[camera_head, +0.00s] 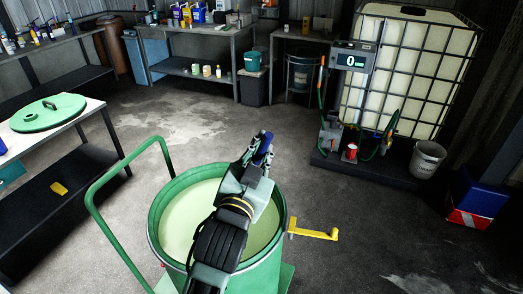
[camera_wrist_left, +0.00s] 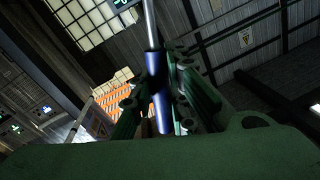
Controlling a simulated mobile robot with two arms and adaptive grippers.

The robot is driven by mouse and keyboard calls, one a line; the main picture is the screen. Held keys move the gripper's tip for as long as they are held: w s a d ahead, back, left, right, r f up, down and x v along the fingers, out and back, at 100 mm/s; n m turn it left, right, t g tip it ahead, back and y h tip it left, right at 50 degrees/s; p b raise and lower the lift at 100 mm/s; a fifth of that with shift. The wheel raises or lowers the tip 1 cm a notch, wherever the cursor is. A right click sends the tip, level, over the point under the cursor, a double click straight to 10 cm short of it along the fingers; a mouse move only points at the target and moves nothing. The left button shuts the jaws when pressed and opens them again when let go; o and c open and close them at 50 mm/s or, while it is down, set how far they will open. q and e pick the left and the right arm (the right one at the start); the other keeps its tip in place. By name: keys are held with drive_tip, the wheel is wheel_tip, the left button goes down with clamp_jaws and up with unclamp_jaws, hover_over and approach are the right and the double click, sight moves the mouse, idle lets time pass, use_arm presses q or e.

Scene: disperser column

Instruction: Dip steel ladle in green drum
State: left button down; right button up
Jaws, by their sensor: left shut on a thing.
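The green drum (camera_head: 157,237) stands open at the bottom centre of the head view, nearly full of pale yellow-green liquid. My left gripper (camera_head: 262,146) is above the far right part of its rim, with my arm crossing over the liquid. It is shut on the blue handle of the steel ladle (camera_head: 266,143). In the left wrist view the blue handle (camera_wrist_left: 158,85) lies between the dark fingers, and a bright steel shaft (camera_wrist_left: 150,25) runs on from it. The ladle's bowl is not visible. My right gripper is not in view.
The drum stands on a green trolley with a tall handle (camera_head: 99,226). A yellow bracket (camera_head: 315,234) sticks out at right. A green lid (camera_head: 48,112) lies on the left table. A caged white tank (camera_head: 410,70) stands behind right. Open floor lies between.

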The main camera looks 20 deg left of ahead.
use_arm(q)
wheel_tip(320, 180, down, 4)
drive_tip(key=b, duration=0.3)
drive_tip(key=shift+w+r, duration=0.1)
drive_tip(key=shift+r, duration=0.05)
wheel_tip(320, 180, down, 10)
drive_tip(key=b, duration=0.7)
drive_tip(key=shift+b, duration=0.4)
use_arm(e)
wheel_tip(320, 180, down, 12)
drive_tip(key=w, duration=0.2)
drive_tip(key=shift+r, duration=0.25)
use_arm(q)
wheel_tip(320, 180, down, 9)
drive_tip(key=b, duration=0.6)
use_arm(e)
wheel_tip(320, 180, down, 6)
use_arm(q)
drive_tip(key=shift+r, duration=0.2)
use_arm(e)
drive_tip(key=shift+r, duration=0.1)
